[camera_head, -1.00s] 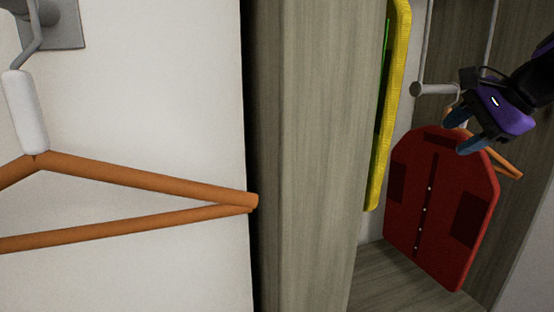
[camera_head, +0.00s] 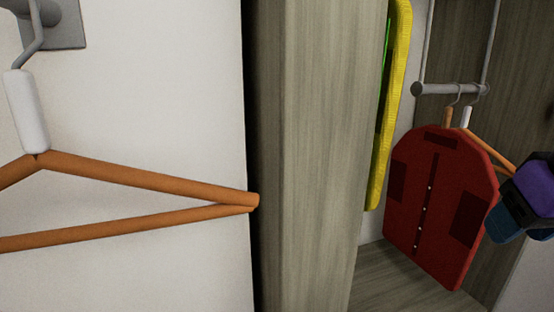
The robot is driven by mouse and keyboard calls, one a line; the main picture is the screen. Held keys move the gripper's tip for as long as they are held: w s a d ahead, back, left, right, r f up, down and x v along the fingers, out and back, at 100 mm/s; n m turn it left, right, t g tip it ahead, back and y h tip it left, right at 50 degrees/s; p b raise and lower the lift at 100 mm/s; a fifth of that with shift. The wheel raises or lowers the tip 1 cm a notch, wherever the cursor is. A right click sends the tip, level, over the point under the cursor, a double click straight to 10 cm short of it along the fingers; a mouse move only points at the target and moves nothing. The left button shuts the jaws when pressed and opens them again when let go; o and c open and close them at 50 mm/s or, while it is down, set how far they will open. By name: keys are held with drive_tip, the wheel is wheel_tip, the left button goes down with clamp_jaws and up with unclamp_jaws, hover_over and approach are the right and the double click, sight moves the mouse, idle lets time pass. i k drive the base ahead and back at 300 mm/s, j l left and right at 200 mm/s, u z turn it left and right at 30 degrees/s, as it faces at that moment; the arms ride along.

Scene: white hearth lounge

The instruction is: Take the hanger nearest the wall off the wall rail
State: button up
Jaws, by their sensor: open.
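An orange hanger (camera_head: 150,180) with a white sleeve (camera_head: 27,112) on its neck hangs large and close at the left, against a white wall. Its hook goes up to a grey rail (camera_head: 40,12) on a wall plate (camera_head: 68,25), partly cut by the frame's top left. Its left part is out of view. My gripper (camera_head: 518,228) is open at the right edge, in front of the right edge of a red garment (camera_head: 440,205), far from the near hanger. Whether it touches the garment cannot be told.
The garment and another orange hanger (camera_head: 493,150) hang from a grey bar (camera_head: 450,89) inside an open wooden cabinet. A wide grey wood panel (camera_head: 310,160) separates the near hanger from the cabinet. A yellow-edged item (camera_head: 392,110) is beside the panel.

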sight(20, 85)
drive_tip(key=u, duration=0.4)
drive_tip(key=l+u, duration=0.15)
drive_tip(key=u, duration=0.7)
drive_tip(key=k+u, duration=0.1)
drive_tip(key=u, duration=0.3)
